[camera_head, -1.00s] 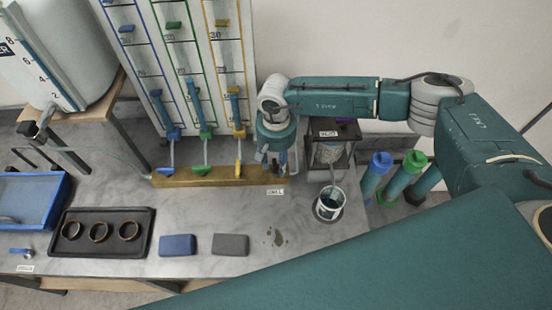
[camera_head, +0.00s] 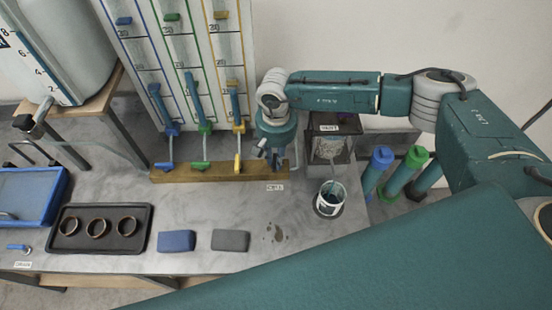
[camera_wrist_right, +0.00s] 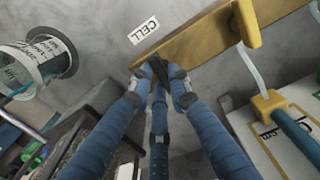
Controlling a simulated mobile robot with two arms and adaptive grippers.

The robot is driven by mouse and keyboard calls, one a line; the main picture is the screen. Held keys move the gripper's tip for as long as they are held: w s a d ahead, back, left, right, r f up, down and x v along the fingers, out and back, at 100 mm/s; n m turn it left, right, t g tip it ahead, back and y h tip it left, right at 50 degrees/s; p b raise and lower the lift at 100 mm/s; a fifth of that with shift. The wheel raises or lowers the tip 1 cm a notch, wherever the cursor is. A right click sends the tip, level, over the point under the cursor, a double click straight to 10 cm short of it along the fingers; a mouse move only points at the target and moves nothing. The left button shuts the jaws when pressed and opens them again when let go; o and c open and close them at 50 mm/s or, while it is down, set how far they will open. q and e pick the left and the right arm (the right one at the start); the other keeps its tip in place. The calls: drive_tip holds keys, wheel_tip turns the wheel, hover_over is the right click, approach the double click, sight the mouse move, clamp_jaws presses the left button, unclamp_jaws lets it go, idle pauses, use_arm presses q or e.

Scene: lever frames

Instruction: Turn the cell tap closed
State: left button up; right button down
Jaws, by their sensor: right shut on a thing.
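The cell tap is a dark lever (camera_wrist_right: 159,70) at the end of the wooden strip (camera_wrist_right: 185,36), beside the "CELL" label (camera_wrist_right: 143,30). My right gripper (camera_wrist_right: 158,84) is shut on this lever, with its blue fingers around it in the right wrist view. In the head view my right gripper (camera_head: 274,160) points down at the right end of the strip, just behind the "CELL" label (camera_head: 275,188). There the hand hides most of the tap, so its exact angle cannot be told. My left gripper is not in view.
Blue (camera_head: 164,166), green (camera_head: 200,165) and yellow (camera_head: 238,163) taps stand along the strip to the left. A small beaker (camera_head: 330,198) stands to the right, near a dark open box (camera_head: 335,150). A tray with rings (camera_head: 145,241) and two blocks lie in front.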

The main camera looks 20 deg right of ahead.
sight(274, 162)
drive_tip(key=m+b, duration=0.6)
drive_tip(key=b, duration=0.1)
drive_tip(key=m+b, duration=0.7)
drive_tip(key=b, duration=0.1)
drive_tip(key=shift+s+a+f+b, duration=0.1)
drive_tip(key=shift+a+f+b, duration=0.1)
drive_tip(key=shift+b, duration=0.1)
drive_tip(key=shift+a+r+m+b, duration=0.1)
drive_tip(key=shift+r+m+b, duration=0.1)
drive_tip(key=shift+m+b, duration=1.6)
drive_tip(key=shift+m, duration=0.3)
drive_tip(key=c, duration=1.6)
unclamp_jaws()
drive_tip(key=shift+c, duration=0.2)
drive_tip(key=shift+r, duration=0.1)
wheel_tip(274, 162, up, 12)
